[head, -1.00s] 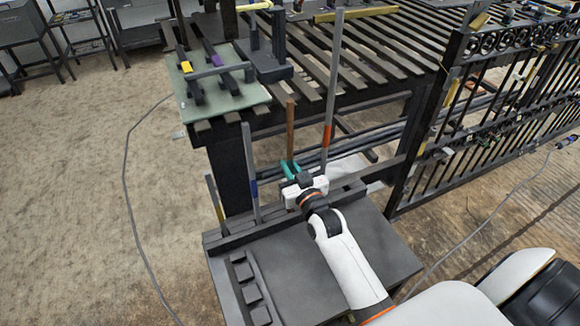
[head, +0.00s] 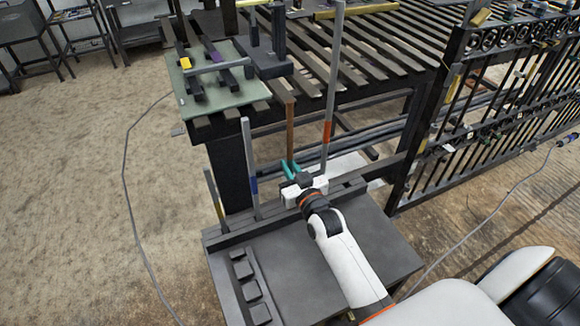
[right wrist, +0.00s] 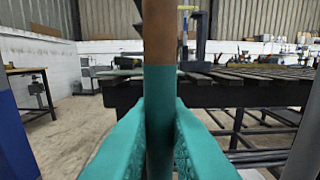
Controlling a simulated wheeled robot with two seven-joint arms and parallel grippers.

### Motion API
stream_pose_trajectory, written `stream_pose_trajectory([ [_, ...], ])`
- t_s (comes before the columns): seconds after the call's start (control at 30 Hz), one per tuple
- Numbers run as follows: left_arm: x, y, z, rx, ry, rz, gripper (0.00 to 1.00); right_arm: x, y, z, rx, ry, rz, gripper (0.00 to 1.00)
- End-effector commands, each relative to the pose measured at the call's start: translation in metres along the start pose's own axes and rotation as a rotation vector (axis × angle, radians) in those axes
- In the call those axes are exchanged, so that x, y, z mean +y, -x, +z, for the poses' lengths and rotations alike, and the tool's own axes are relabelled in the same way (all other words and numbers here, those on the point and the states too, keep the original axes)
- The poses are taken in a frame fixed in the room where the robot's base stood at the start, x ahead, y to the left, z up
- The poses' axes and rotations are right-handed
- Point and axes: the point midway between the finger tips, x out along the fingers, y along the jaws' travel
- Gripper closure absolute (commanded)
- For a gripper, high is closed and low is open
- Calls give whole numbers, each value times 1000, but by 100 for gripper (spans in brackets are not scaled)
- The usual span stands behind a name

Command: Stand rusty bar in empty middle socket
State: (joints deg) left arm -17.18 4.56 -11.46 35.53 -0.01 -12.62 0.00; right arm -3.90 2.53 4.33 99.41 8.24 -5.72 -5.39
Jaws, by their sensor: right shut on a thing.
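The rusty bar (head: 290,128) is brown and stands upright in the head view. My right gripper (head: 289,168) has teal fingers and is shut on the bar's lower part. In the right wrist view the bar (right wrist: 161,35) runs up between the two fingers (right wrist: 160,130), with a teal band where they meet it. The bar is between a grey bar with a blue band (head: 250,165) and a grey bar with an orange band (head: 328,100), both standing in the dark socket rail (head: 232,236). My gripper and wrist hide the bar's lower end and the middle socket. My left gripper is not in view.
A shorter bar with a yellow part (head: 216,198) stands at the left end of the rail. A slatted table (head: 385,65) with a green mat (head: 205,98) is behind, and a black gate (head: 470,120) is at right. The dark bench top (head: 310,260) is mostly clear.

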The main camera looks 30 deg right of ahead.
Motion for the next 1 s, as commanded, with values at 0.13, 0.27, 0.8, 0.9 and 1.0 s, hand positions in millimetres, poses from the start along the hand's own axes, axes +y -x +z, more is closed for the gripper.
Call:
stream_pose_trajectory([
  [0.13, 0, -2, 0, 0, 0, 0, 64, 0, 0, 0, -6, 0, 0, 100],
  [0.27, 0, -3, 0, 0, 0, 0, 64, 0, 0, -2, -7, 0, 0, 100],
  [0.8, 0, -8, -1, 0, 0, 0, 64, 0, 0, -9, -7, 0, 0, 100],
  [0.9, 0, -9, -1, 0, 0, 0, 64, 0, 0, -10, -7, 0, 0, 100],
  [1.0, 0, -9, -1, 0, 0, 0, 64, 0, 0, -11, -7, 0, 0, 85],
])
